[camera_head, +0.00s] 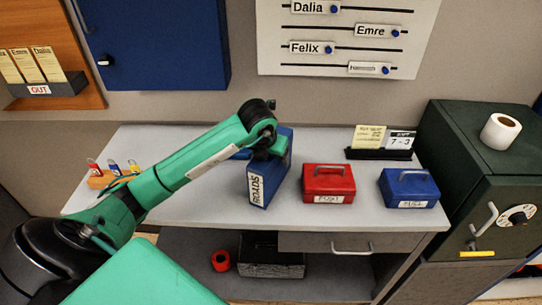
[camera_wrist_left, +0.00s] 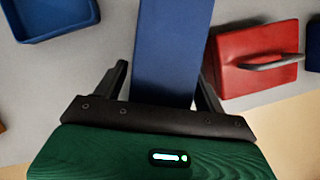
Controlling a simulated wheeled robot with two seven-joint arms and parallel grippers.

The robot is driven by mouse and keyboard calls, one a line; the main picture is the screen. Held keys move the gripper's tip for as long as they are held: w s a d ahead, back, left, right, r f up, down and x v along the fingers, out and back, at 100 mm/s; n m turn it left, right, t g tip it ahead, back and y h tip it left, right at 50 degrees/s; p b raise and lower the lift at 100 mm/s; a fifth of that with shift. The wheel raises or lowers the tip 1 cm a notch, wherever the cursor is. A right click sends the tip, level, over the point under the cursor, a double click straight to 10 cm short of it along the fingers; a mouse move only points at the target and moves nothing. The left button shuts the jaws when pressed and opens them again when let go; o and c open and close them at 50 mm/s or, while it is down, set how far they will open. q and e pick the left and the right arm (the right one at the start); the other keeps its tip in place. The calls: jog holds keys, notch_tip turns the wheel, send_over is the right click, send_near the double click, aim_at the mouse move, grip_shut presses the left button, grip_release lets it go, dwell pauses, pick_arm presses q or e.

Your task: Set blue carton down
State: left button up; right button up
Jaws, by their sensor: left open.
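My left gripper (camera_head: 268,150) is at the carton's upper part. In the left wrist view, the carton (camera_wrist_left: 168,45) lies between the two spread fingers of my left gripper (camera_wrist_left: 163,75). A small gap shows at the left finger; contact at the right finger is hard to tell. My arm hides part of the carton's top. My right gripper is out of view.
A red box (camera_head: 328,182) and a blue box (camera_head: 408,187), both handled, stand to the right. A wooden holder (camera_head: 102,180) is at left, a card stand (camera_head: 380,153) at the back. A green safe (camera_head: 480,165) bounds the desk's right.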

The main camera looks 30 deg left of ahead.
pick_arm(q)
jog(key=b+v, duration=0.3)
jog(key=v, duration=0.8)
jog(key=shift+w, duration=0.15)
jog(key=shift+s+r, duration=0.25)
jog(key=shift+r, duration=0.35)
